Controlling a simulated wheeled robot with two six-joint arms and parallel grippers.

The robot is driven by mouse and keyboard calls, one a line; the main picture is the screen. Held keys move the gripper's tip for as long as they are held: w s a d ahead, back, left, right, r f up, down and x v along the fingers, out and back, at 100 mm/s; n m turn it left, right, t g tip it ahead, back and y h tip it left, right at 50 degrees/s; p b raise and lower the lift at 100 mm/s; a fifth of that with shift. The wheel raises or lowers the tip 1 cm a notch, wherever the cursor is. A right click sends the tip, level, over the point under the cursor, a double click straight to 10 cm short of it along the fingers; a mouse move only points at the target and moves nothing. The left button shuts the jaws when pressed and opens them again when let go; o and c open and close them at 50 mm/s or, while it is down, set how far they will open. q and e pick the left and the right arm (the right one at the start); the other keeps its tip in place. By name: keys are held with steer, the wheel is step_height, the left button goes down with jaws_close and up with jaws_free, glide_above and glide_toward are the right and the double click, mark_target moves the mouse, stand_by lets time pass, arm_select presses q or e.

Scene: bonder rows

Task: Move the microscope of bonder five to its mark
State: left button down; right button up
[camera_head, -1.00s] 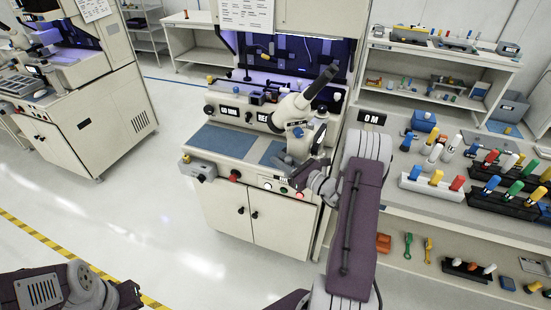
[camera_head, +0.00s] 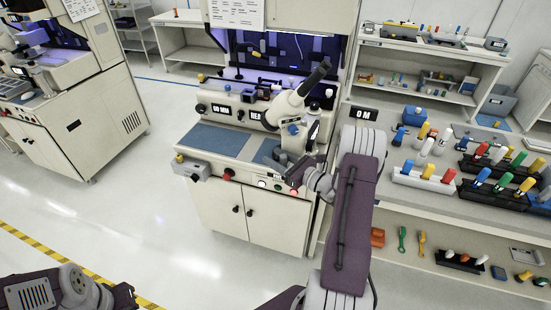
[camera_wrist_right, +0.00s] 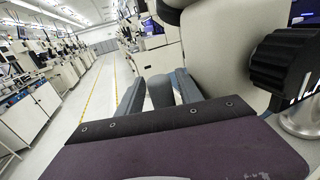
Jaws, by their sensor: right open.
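The white microscope (camera_head: 287,108) with a black eyepiece tube stands tilted on the right side of the middle bonder's worktop (camera_head: 190,158). My right gripper (camera_head: 287,172) is at the front of the microscope's lower part, partly hidden by its own wrist. In the right wrist view, my right gripper (camera_wrist_right: 160,88) has its fingers apart, with a dark grey post (camera_wrist_right: 160,91) between them. The microscope's pale body (camera_wrist_right: 222,45) and a black knob (camera_wrist_right: 285,68) are close on the right. I cannot make out the mark. My left gripper is out of view; only my left arm shows.
A blue pad (camera_head: 215,138) lies bare on the worktop's left. A red button (camera_head: 228,174) and a grey control box (camera_head: 190,169) sit along the front edge. A bench (camera_head: 400,205) with coloured-handled tools stands right. Another bonder (camera_head: 90,110) stands left across open floor.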

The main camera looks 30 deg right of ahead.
steer(key=shift+d+r, duration=0.15)
steer(key=v, duration=0.7)
steer(key=shift+d, duration=0.1)
steer(key=b+v, duration=0.2)
steer(key=v, duration=0.7)
